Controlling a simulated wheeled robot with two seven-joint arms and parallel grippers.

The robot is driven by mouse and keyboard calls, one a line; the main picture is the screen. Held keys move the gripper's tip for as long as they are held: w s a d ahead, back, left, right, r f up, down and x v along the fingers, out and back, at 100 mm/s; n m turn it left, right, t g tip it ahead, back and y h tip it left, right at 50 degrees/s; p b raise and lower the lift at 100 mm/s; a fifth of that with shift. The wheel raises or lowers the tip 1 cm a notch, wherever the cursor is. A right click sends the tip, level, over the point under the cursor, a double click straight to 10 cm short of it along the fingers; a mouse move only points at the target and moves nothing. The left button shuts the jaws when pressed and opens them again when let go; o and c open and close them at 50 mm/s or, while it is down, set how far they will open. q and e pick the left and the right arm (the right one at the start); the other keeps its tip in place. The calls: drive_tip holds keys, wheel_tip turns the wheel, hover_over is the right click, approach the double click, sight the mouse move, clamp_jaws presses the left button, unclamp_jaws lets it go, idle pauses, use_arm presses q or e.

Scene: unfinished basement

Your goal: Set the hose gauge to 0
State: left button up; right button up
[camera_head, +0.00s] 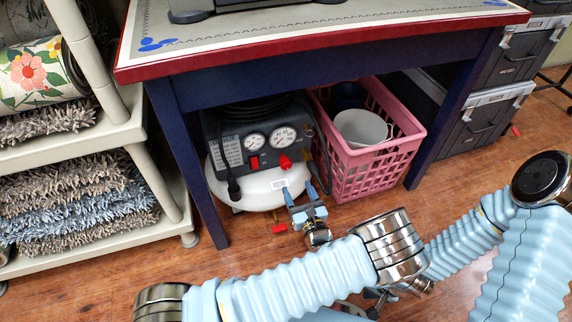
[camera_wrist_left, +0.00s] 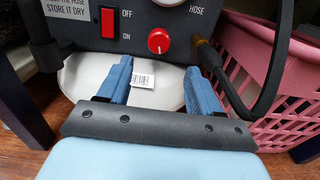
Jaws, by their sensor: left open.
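The compressor (camera_head: 232,128) stands on the floor under the table, with a dark panel above a white tank (camera_head: 255,189). Two round gauges show on it; the right one (camera_head: 284,138) appears to be the hose gauge, on the side marked HOSE in the left wrist view. Its needle is too small to read. A red knob (camera_head: 285,161) sits below it, and shows in the wrist view (camera_wrist_left: 160,40). My left gripper (camera_head: 299,191) is open and empty, in front of the tank and below the knob, its fingers (camera_wrist_left: 158,73) apart. My right gripper (camera_head: 376,297) is mostly hidden behind an arm.
A red switch (camera_wrist_left: 109,22) marked OFF and ON is left of the knob. A black hose (camera_wrist_left: 268,70) leaves the panel on the right. A pink basket (camera_head: 372,170) stands close right. Blue table legs (camera_head: 190,160) flank the space; a shelf (camera_head: 150,170) is at left.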

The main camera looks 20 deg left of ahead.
sight(287, 167)
use_arm(q)
drive_tip(key=b+x, duration=0.1)
drive_tip(key=x, duration=1)
drive_tip(key=shift+w+a, duration=0.1)
drive_tip(key=shift+a, duration=0.1)
drive_tip(key=c, duration=1)
